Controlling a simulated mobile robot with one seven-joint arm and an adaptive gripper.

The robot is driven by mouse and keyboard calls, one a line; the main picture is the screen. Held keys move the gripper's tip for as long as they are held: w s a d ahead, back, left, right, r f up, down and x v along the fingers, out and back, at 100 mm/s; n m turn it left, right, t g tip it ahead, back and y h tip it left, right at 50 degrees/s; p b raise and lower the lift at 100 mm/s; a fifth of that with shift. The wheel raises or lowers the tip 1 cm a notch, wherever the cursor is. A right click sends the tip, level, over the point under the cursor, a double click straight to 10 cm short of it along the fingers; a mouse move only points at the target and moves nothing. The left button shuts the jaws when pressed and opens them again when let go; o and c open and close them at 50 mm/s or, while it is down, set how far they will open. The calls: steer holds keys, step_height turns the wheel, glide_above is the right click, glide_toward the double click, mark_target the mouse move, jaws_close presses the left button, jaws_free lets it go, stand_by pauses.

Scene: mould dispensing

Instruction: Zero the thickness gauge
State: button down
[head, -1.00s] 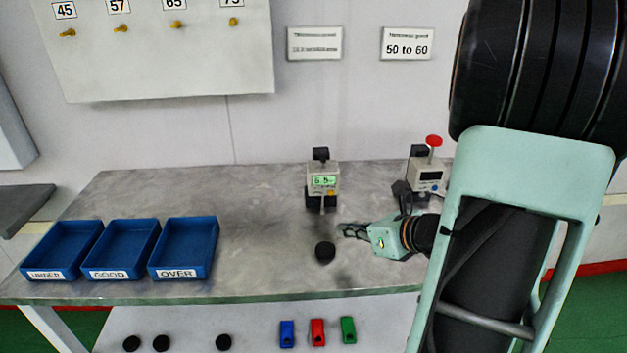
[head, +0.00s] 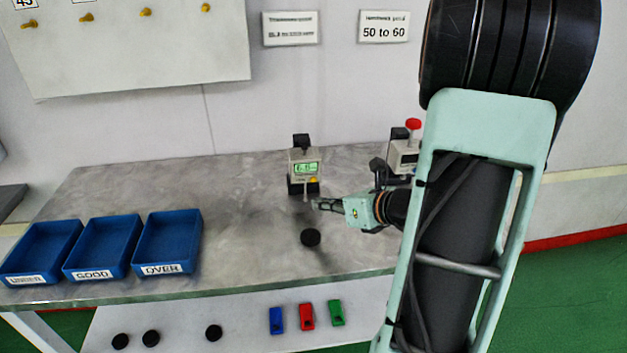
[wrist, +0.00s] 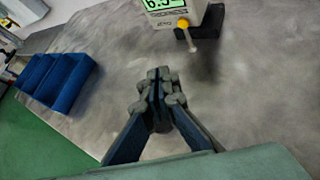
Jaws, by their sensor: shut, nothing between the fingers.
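The thickness gauge (head: 304,168) stands on the bench with a lit green display, a yellow button and a thin probe below. The display seems to begin with 6; the last digits are not clear. In the wrist view the gauge (wrist: 155,20) is at the top, partly cut off, with its yellow button (wrist: 183,23) facing me. My gripper (head: 318,204) is shut and empty, just in front of and slightly right of the gauge's lower part, apart from the button. In the wrist view my gripper (wrist: 158,78) has its fingertips together, pointing toward the gauge.
A black disc (head: 310,237) lies on the bench in front of the gauge. A second instrument with a red knob (head: 413,124) stands to the right, partly behind my arm. Blue trays (head: 166,245) labelled UNDER, GOOD and OVER stand at the left. Bare bench (head: 240,190) lies between.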

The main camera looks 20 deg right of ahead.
steer(key=shift+w+d, duration=0.25)
steer(key=shift+w, duration=0.65)
steer(key=shift+w+d, duration=0.3)
steer(key=shift+w, duration=0.65)
steer(key=shift+w+d, duration=0.25)
steer(key=shift+w, duration=0.65)
steer(key=shift+w+d, duration=0.1)
steer(key=shift+w, duration=0.3)
steer(key=shift+w+d, duration=0.1)
steer(key=shift+w, duration=0.3)
steer(key=shift+s, duration=0.15)
steer(key=shift+s+a, duration=0.2)
steer(key=shift+s, duration=0.5)
steer(key=shift+s+a+b, duration=0.1)
steer(key=shift+s+a, duration=0.15)
steer(key=shift+s, duration=0.55)
steer(key=shift+s+a+b, duration=0.1)
steer(key=shift+s+a, duration=0.1)
steer(key=shift+s, duration=0.6)
steer(key=shift+s+a+b, duration=0.1)
steer(key=shift+s+a, duration=0.15)
steer(key=shift+s, duration=0.55)
